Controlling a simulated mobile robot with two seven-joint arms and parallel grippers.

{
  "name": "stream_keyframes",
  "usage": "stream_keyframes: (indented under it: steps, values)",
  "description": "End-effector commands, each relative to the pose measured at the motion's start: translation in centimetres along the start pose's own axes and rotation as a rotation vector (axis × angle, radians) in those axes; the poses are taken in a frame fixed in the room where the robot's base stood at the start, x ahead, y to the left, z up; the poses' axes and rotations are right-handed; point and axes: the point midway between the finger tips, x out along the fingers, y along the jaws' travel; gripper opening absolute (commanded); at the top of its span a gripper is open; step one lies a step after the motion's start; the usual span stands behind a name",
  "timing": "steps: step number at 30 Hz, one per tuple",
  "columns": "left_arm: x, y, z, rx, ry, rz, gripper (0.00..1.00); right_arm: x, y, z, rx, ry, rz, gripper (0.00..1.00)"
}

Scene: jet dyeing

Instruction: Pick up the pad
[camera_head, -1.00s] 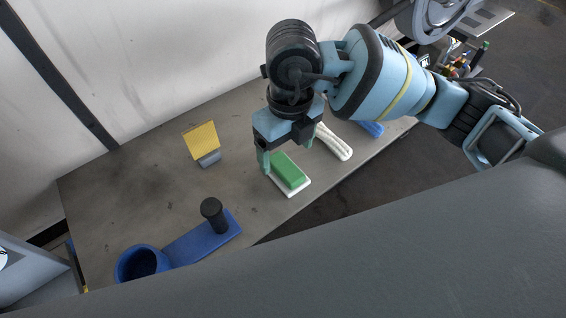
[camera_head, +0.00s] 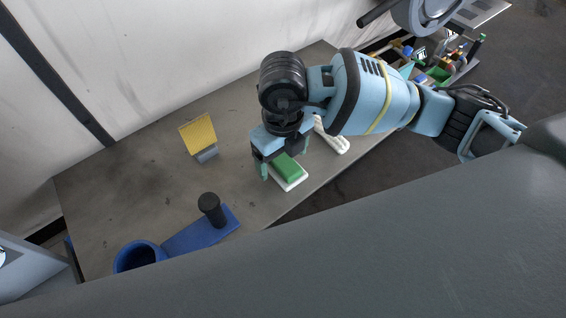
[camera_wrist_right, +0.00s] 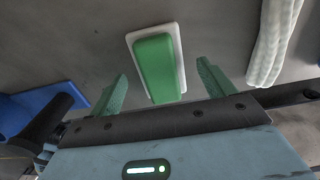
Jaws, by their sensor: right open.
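The pad is a green block on a white base (camera_head: 288,171), lying on the grey table. In the right wrist view the pad (camera_wrist_right: 157,66) lies beyond and between the fingertips, nearer the middle than either finger. My right gripper (camera_head: 284,166) is directly over the pad in the head view, with one finger on its left side and the other behind its right side. In the wrist view the two green fingers (camera_wrist_right: 162,85) are spread apart with nothing between them touching. My left gripper is not in view.
A white ribbed cloth-like piece (camera_head: 334,141) lies right of the pad. A yellow sign on a grey block (camera_head: 198,134) stands at left. A blue holder with a black knob (camera_head: 211,208) and a blue cup (camera_head: 138,255) are at the front left. The table's left middle is clear.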

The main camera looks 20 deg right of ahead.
Motion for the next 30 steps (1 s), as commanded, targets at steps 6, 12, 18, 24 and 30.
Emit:
stream_keyframes:
  steps: [6,12,18,24,30]
  values:
    - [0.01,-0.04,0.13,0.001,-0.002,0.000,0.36,1.45,-0.04,-0.03,0.000,0.001,0.000,0.82]
    - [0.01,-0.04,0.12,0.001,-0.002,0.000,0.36,1.42,-0.04,-0.03,0.000,0.000,0.000,0.79]
    - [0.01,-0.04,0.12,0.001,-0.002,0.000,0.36,1.40,-0.04,-0.03,0.000,0.001,0.000,0.53]
    - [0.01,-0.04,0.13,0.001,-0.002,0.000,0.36,1.38,-0.04,-0.02,0.000,0.000,0.000,0.33]
    - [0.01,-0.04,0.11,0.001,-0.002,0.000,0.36,1.22,-0.04,0.00,0.000,0.000,0.000,0.33]
